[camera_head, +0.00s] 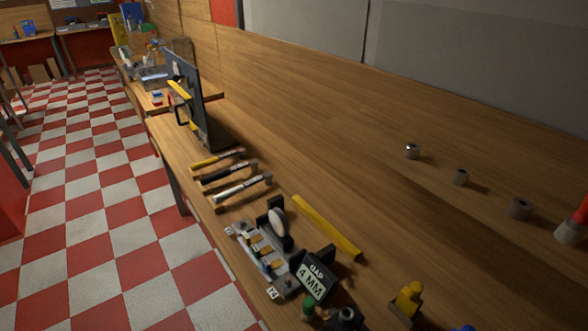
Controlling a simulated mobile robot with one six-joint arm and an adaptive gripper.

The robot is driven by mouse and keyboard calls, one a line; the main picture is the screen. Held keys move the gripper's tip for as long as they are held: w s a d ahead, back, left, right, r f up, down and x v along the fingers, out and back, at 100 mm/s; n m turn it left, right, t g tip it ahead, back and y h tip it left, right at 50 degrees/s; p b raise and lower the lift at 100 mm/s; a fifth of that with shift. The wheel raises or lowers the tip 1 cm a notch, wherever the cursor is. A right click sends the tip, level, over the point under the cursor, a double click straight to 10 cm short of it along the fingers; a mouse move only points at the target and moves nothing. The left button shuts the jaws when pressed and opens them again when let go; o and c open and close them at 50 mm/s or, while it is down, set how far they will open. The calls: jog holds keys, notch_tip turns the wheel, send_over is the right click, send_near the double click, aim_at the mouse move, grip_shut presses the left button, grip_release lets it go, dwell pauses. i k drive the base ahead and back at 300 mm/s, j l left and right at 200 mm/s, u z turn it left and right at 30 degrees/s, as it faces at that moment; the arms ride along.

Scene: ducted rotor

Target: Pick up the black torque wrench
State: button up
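Nothing covers the black wrench. My gripper is not in view.
A dark upright panel (187,95) stands beyond the tools. Small grey cylinders (461,177) stand at right. The bench middle is clear.

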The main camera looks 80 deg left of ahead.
aim_at(254, 163)
jog(key=u, duration=3.2)
jog(key=i+j+z, duration=0.15)
jog(key=z, duration=0.2)
jog(key=i+j+z, duration=0.2)
jog(key=z, duration=0.2)
jog(key=i+j, duration=0.2)
jog(key=i+j+z, duration=0.15)
jog(key=j, duration=0.25)
jog(key=i+j, duration=0.2)
jog(key=j, duration=0.15)
jog(key=i+j+z, duration=0.15)
jog(key=j, duration=0.2)
jog(key=i+j, duration=0.15)
jog(key=j, duration=0.2)
jog(key=i+j+z, duration=0.1)
jog(key=j, duration=0.25)
jog(key=i+j+z, duration=0.1)
jog(key=j, duration=0.25)
jog(key=i+j, duration=0.15)
jog(key=j, duration=0.25)
jog(key=i+j, duration=0.15)
jog(key=j, duration=0.2)
jog(key=i+j, duration=0.15)
jog(key=j, duration=0.25)
jog(key=i+j, duration=0.15)
jog(key=j, duration=0.2)
jog(key=i+j, duration=0.15)
jog(key=j, duration=0.25)
